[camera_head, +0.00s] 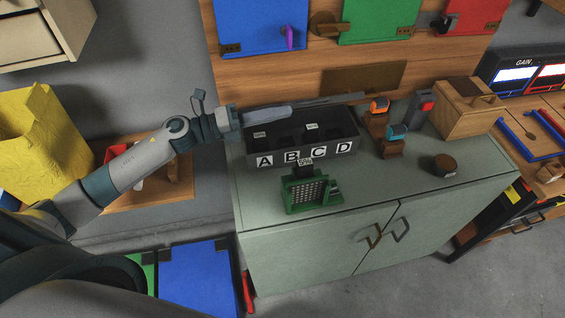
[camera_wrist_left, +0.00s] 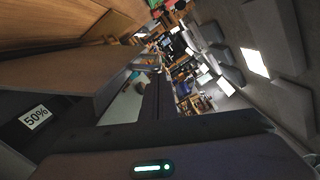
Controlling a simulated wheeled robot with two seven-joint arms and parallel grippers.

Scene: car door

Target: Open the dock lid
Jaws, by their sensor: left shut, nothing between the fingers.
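The dock (camera_head: 347,148) is a dark box marked A, B, C and D along its front, standing on the green cabinet. Its top is uncovered, and compartments with small white labels show inside. A thin dark panel (camera_head: 330,100), apparently the lid seen nearly edge-on, stands raised along the dock's back edge. My left gripper (camera_head: 288,111) is shut and empty, above the dock's back left part, close to the lid; I cannot tell whether they touch. In the left wrist view, a 50% label (camera_wrist_left: 35,118) shows in the dark dock interior. My right gripper is not in view.
A green device (camera_head: 309,192) stands in front of the dock. Orange (camera_head: 380,105) and teal (camera_head: 397,132) items on brown stands, a round brown piece (camera_head: 447,165) and a wooden box (camera_head: 467,108) are to the right. Coloured panels hang behind.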

